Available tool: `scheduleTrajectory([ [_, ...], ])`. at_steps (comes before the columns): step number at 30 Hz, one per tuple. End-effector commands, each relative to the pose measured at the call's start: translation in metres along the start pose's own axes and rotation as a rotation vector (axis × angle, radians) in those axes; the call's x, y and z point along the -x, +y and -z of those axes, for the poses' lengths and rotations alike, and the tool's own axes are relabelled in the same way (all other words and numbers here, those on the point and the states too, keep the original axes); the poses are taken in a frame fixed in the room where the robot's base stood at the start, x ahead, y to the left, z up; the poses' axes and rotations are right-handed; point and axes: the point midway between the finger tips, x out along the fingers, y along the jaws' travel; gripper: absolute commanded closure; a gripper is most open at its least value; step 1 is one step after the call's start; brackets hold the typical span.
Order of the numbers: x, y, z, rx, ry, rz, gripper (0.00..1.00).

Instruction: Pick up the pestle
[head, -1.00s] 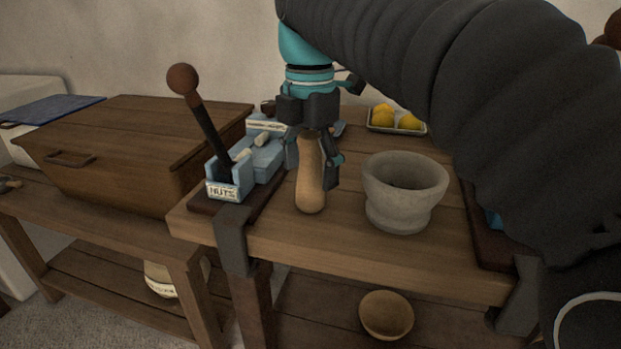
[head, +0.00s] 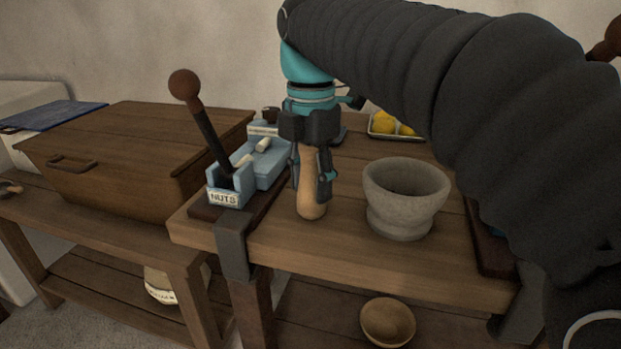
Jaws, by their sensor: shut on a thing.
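The pestle (head: 311,207) is a smooth light-wood piece with a rounded thick lower end. It stands about upright on the wooden table (head: 330,247), to the left of the grey stone mortar (head: 404,210). My gripper (head: 312,185) points straight down and is shut on the pestle, with a finger on each side of it. The pestle's top is hidden up between the fingers. I cannot tell whether its lower end touches the table. The mortar looks empty.
A blue nutcracker (head: 231,184) labelled NUTS, with a dark lever, stands close on the left. A tray of lemons (head: 385,124) is behind. A wooden chest (head: 130,150) is at far left. A wooden bowl (head: 388,322) sits on the lower shelf.

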Motion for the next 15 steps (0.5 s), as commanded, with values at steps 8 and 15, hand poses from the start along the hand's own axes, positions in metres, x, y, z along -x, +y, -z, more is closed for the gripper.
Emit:
scheduleTrajectory([
  [8, 0.018, 0.001, 0.000, 0.000, -0.001, -0.002, 1.00],
  [15, 0.051, -0.008, -0.016, -0.007, -0.001, -0.002, 1.00],
])
